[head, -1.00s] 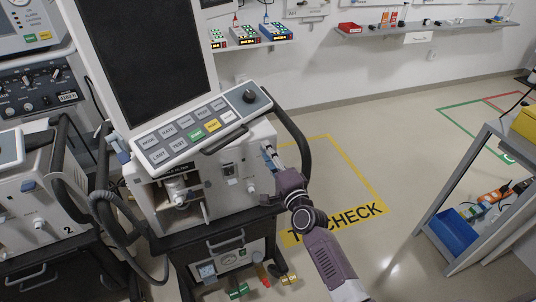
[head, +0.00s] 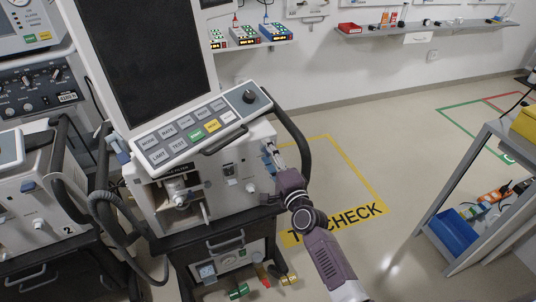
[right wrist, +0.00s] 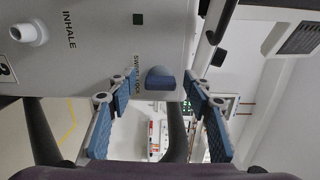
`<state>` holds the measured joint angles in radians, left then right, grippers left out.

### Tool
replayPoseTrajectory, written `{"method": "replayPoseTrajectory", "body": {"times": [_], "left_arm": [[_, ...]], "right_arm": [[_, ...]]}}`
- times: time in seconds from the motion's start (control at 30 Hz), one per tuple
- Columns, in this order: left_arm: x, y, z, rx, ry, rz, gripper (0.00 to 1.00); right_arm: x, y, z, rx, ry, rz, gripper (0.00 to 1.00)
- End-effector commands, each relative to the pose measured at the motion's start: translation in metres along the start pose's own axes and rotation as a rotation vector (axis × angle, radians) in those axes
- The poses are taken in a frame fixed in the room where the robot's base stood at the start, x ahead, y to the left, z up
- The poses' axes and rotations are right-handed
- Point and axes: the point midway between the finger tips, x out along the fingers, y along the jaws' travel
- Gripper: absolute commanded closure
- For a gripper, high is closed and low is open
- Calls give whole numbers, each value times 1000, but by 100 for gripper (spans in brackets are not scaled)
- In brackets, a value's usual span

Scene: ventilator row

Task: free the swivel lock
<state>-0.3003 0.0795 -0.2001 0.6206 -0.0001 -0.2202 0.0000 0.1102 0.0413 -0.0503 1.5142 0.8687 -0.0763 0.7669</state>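The swivel lock (right wrist: 160,78) is a dark blue knob on the light grey side panel of the ventilator (right wrist: 95,40), beside the words "SWIVEL LOCK". My right gripper (right wrist: 160,97) is open, its blue-padded fingers spread to either side of the knob and not closed on it. In the head view my right gripper (head: 271,157) is at the right side of the ventilator body (head: 232,170), below the tilted control panel. I cannot make out the knob there. My left gripper is not in view.
A dark curved handle or hose (head: 303,150) runs close behind my right gripper. A second ventilator (head: 30,205) stands at left. A grey shelf cart (head: 480,190) with a blue bin (head: 452,231) stands at right. The floor between is clear.

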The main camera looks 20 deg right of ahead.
Motion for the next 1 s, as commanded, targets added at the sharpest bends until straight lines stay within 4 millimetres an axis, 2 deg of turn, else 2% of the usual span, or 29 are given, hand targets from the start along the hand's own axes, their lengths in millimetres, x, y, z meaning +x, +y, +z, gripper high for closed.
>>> {"method": "replayPoseTrajectory", "body": {"times": [0.27,0.37,0.7,0.83,1.0], "left_arm": [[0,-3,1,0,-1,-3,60],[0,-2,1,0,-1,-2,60],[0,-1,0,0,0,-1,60],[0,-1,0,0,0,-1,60],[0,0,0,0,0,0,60]], "right_arm": [[-6,0,0,-1,0,-1,54],[-19,1,0,0,1,0,54],[-85,2,0,-2,0,3,54],[-104,1,0,-2,0,2,54],[-117,1,0,-1,0,1,54]]}}
